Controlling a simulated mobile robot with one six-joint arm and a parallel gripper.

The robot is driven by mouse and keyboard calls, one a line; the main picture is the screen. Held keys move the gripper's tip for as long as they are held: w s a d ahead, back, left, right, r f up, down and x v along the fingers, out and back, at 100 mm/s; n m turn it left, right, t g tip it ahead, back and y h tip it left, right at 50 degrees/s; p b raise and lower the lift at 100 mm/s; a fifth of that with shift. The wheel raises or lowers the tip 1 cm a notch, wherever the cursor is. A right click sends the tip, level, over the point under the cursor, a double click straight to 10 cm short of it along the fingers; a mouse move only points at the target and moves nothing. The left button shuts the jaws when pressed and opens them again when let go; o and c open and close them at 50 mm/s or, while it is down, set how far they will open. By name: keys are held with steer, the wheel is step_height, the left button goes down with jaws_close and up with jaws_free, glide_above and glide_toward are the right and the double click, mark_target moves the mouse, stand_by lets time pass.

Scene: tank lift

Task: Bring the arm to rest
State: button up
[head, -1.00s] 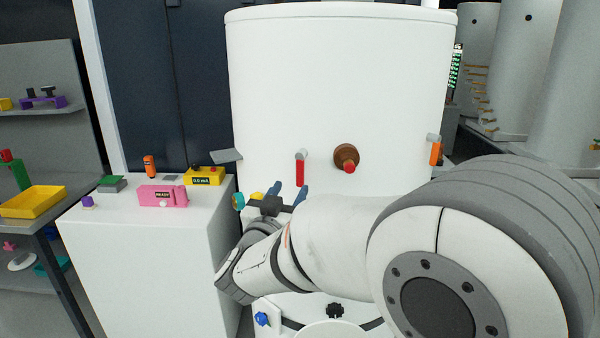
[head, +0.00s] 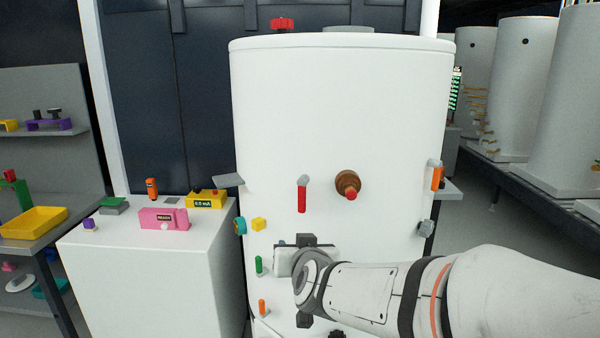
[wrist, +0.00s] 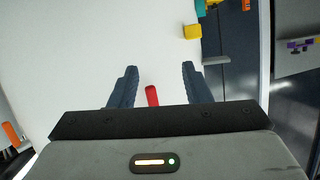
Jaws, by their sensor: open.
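My gripper (wrist: 159,85) is open in the wrist view, its two dark fingers spread with nothing between them but the white tank wall and a red handle (wrist: 152,95) beyond. In the head view my arm reaches in from the lower right, and its wrist end is in front of the lower part of the white tank (head: 290,110). My fingers are hidden there behind the wrist. The red handle also shows in the head view (head: 301,198), above my wrist. Whether the fingers touch the tank cannot be told.
A brown fitting with a red tip (head: 348,184) and an orange-handled valve (head: 437,178) stick out from the tank. A yellow block (head: 259,224) and a green handle (head: 259,265) are at its left. A white cabinet (head: 150,270) with a pink device (head: 163,219) stands left.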

steer(key=s+d+f+g+h, duration=0.1)
steer(key=s+d+f+g, duration=0.2)
steer(key=s+d, duration=0.2)
steer(key=s+d+f+g+h, duration=0.1)
steer(key=s+d+f+g, duration=0.2)
steer(key=s, duration=0.6)
steer(key=s+d+f+m+g, duration=0.1)
steer(key=s+d+f+g, duration=0.2)
steer(key=s+d+g, duration=0.2)
steer(key=s+d, duration=0.2)
steer(key=shift+s+d+f+h+p, duration=0.2)
steer(key=shift+s+d+h+p, duration=0.1)
steer(key=shift+h+p, duration=0.1)
